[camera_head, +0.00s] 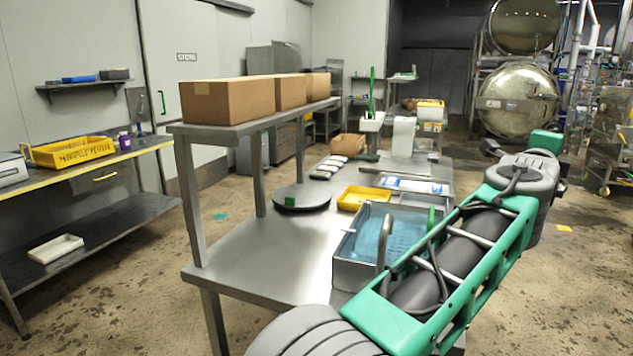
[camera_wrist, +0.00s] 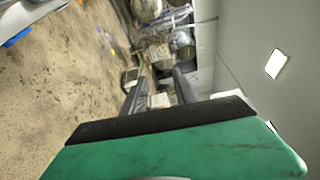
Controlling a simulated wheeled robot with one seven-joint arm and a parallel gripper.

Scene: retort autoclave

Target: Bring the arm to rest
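My gripper (camera_wrist: 158,88) shows in the wrist view as two dark fingers standing apart beyond a green and black body. Nothing is held between them; only the distant background shows there. The wrist view is turned on its side, with floor at left and ceiling lights at right. In the head view my green and grey arm reaches from the bottom middle up to the right, across the front right of the steel table (camera_head: 240,262). The gripper's fingers cannot be made out clearly there.
The table bears a sink basin (camera_head: 352,272) with blue liquid, a yellow tray (camera_head: 350,205) and a round dark plate (camera_head: 315,200). Cardboard boxes (camera_head: 228,101) stand on the shelf above. A side bench (camera_head: 90,166) is at left. Round steel vessels (camera_head: 517,92) stand at back right. Floor between is open.

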